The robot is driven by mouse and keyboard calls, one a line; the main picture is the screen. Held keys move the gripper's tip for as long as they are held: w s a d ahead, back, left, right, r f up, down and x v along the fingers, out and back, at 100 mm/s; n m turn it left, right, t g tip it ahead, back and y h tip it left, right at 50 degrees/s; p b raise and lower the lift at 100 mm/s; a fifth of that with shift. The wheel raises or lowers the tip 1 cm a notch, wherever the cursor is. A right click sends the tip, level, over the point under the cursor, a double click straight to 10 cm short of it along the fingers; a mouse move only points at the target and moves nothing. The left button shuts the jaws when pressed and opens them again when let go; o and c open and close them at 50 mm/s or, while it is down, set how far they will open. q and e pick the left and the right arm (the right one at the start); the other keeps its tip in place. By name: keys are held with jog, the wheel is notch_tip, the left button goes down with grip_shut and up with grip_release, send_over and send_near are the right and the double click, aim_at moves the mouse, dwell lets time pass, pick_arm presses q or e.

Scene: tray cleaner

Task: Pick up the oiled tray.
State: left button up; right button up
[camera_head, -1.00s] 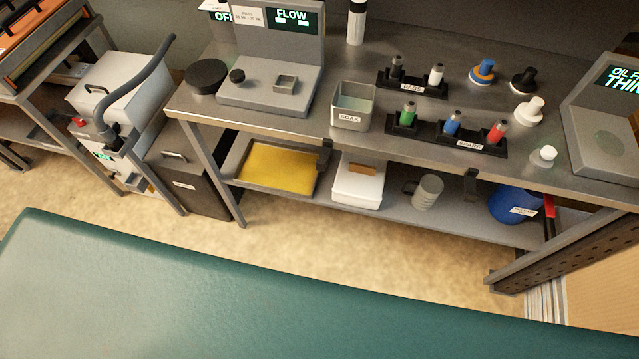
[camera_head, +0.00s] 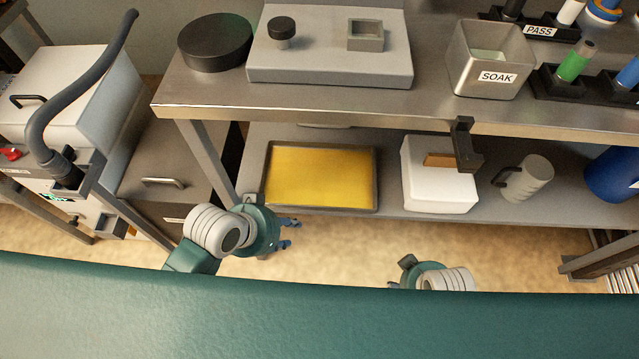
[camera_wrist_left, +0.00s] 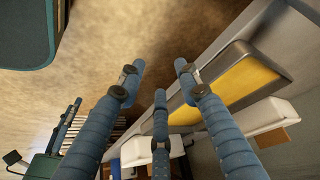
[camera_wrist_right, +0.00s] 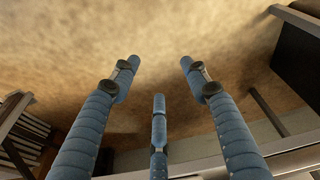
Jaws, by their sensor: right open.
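The oiled tray (camera_head: 320,178) is a shallow rectangular tray with a dark rim and a yellow surface. It lies on the lower shelf under the steel bench. It also shows at the right of the left wrist view (camera_wrist_left: 238,82). My left gripper (camera_head: 290,234) is just in front of the shelf, below the tray's front edge in the picture and apart from it. Its fingers are spread and empty (camera_wrist_left: 159,68). My right gripper (camera_head: 396,286) is lower, near the green edge, mostly hidden in the head view. Its fingers are spread and empty over the floor (camera_wrist_right: 160,66).
A white box (camera_head: 437,178) and a grey mug (camera_head: 527,180) stand right of the tray on the shelf. A bracket (camera_head: 464,146) hangs at the bench edge (camera_head: 330,120). A bench leg (camera_head: 207,158) and dark cabinet (camera_head: 165,160) are to the left.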

aim_at(327, 210)
pick_arm(q)
jog(key=w+d+r+m+g+h, duration=0.1)
jog(key=w+d+r+m+h, duration=0.2)
jog(key=d+r+m, duration=0.45)
jog(key=w+f, duration=0.1)
jog(key=f, duration=0.1)
jog(key=w+f+m+g+b, duration=0.1)
jog(key=f, duration=0.1)
jog(key=w+f+m+g+b, duration=0.1)
jog(key=f, duration=0.1)
jog(key=shift+d, duration=0.15)
jog(key=shift+w+d+f, duration=0.15)
jog(key=shift+d+f, duration=0.1)
jog(key=shift+f, duration=0.15)
grip_shut()
pick_arm(e)
notch_tip(327, 210, up, 9)
jog(key=shift+s+f, duration=0.2)
jog(key=shift+s, duration=0.05)
pick_arm(q)
jog(key=shift+r, duration=0.1)
